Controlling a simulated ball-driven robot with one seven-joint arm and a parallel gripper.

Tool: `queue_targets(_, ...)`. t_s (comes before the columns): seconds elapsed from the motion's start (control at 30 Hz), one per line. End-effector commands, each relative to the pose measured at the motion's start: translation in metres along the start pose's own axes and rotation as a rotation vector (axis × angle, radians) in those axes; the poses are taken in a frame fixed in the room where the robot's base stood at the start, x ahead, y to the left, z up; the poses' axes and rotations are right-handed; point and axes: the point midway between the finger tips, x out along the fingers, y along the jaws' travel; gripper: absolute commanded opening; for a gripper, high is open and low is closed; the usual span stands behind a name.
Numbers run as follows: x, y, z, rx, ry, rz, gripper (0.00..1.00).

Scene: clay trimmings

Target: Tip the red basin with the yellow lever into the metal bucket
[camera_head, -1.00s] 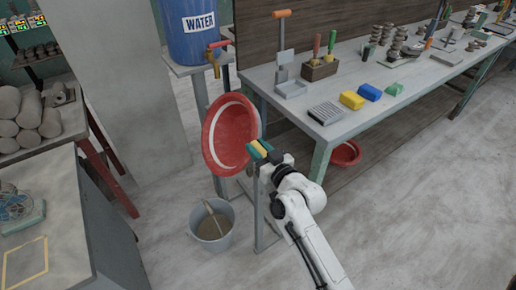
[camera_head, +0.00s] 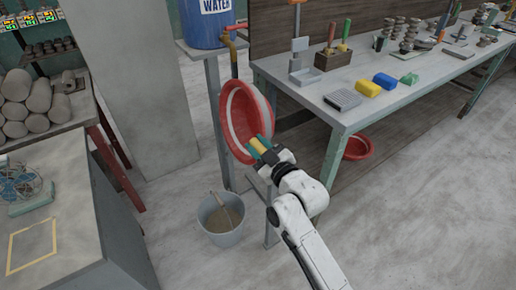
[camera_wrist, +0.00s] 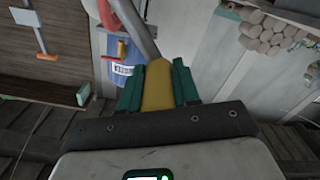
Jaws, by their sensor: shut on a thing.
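The red basin (camera_head: 238,112) with a pale inner band is tilted steeply on its side in the head view, its open face turned left. In the wrist view only a bit of its red and white rim (camera_wrist: 106,14) shows at the top. My gripper (camera_head: 262,146) is shut on the yellow lever (camera_wrist: 157,85), which lies between its green fingers and runs up to a grey bar. The metal bucket (camera_head: 212,236) stands on the floor below and left of the basin, with grey-brown matter and a stick-like tool in it.
A grey table (camera_head: 60,220) is at left. Open floor lies at right front.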

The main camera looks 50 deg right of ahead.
Motion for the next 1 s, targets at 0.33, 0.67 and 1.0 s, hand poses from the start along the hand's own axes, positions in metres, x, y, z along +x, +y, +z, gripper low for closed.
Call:
queue_targets(0.33,0.0,0.0,0.0,0.0,-0.002,-0.001,0.4)
queue_targets(0.67,0.0,0.0,0.0,0.001,-0.001,-0.001,0.57)
queue_targets(1.0,-0.026,-0.001,0.002,0.001,-0.003,-0.002,0.57)
